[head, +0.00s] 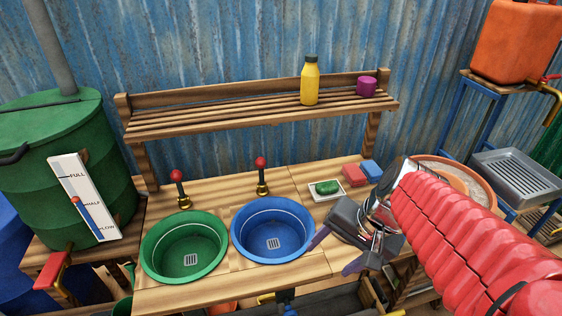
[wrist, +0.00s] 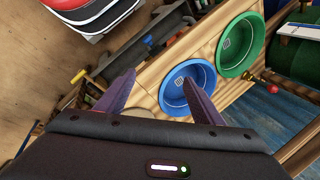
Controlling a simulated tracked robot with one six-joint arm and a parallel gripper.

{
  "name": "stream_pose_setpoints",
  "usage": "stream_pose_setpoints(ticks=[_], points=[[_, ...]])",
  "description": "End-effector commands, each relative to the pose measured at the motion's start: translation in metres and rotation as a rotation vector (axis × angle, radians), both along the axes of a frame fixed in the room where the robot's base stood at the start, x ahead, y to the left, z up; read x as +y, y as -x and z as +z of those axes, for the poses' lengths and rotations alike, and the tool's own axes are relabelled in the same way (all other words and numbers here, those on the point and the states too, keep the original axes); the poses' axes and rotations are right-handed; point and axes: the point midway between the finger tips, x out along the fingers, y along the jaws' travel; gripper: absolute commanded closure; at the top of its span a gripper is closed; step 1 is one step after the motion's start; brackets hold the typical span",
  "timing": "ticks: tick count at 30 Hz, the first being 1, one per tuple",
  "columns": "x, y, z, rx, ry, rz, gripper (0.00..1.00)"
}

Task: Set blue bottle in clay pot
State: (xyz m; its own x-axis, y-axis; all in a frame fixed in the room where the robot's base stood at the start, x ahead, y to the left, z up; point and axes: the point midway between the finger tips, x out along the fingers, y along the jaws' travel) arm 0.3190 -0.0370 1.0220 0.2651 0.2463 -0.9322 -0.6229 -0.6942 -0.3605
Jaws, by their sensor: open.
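The clay pot (head: 487,190) is a wide terracotta pot at the right end of the wooden counter, partly hidden behind my red arm. Its inside looks pale brown. I make out no blue bottle in either view. My gripper (head: 338,253) is open and empty above the counter's front edge, right of the blue basin and left of the pot. In the wrist view, the two purple fingers of my gripper (wrist: 160,78) stand apart with nothing between them.
A yellow bottle (head: 310,82) and a purple cup (head: 366,86) stand on the slatted shelf (head: 220,121). The counter holds a green basin (head: 155,250), a blue basin (head: 245,240), a soap dish (head: 318,194) and red and blue sponges (head: 354,175). A grey tray (head: 515,172) is far right.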

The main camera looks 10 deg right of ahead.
Motion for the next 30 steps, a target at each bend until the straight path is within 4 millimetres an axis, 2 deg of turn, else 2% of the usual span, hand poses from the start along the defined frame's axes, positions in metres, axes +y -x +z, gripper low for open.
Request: stream_pose_setpoints(ticks=[9,15,26,30], points=[[0.027,0.015,0.036,-0.172,0.316,0.402,0.39],[0.036,0.02,0.057,-0.273,0.468,0.581,0.39],[0.037,0.02,0.062,-0.3,0.511,0.628,0.39],[0.037,0.02,0.062,-0.299,0.51,0.627,0.35]])
